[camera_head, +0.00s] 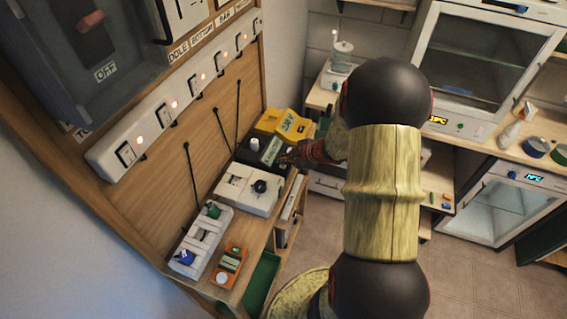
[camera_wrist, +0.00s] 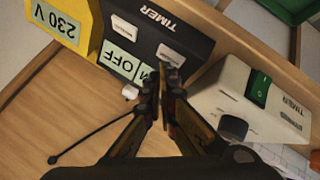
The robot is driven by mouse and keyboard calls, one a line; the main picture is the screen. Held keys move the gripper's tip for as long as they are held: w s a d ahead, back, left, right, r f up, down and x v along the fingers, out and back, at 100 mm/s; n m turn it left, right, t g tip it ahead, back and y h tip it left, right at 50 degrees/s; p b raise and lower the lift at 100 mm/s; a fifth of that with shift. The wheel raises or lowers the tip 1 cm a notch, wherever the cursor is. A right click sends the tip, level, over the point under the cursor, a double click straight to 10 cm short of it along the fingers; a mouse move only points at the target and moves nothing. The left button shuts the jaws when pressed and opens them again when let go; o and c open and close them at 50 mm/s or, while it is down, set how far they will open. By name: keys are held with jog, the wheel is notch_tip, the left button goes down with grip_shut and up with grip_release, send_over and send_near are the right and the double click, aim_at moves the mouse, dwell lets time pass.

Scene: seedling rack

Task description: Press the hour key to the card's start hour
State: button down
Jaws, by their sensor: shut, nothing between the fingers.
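The black timer (camera_head: 263,153) lies on the wooden shelf between a yellow box and a white timer. In the wrist view, the black timer (camera_wrist: 165,30) appears upside down, with one pale key (camera_wrist: 125,27), a second pale key (camera_wrist: 171,54) and a greenish display (camera_wrist: 122,64) partly reading "OFF". My gripper (camera_wrist: 159,78) is shut and empty, its tips at the timer's near edge by the second key. I cannot tell whether they touch it. My gripper (camera_head: 288,156) also shows beside the timer in the head view. Which key is the hour key is not readable, and I cannot make out the card.
The yellow 230 V box (camera_wrist: 70,28) adjoins the black timer. The white timer (camera_wrist: 250,100) with a green switch and dark knob stands close on the right. A white strip of lit switches (camera_head: 180,98) runs above the shelf. Thin black cords hang along the board.

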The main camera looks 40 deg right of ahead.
aim_at(283, 166)
jog(key=shift+r, duration=0.35)
jog(key=shift+p, duration=0.3)
notch_tip(283, 166, up, 5)
jog(key=p, duration=0.5)
dwell(0.6)
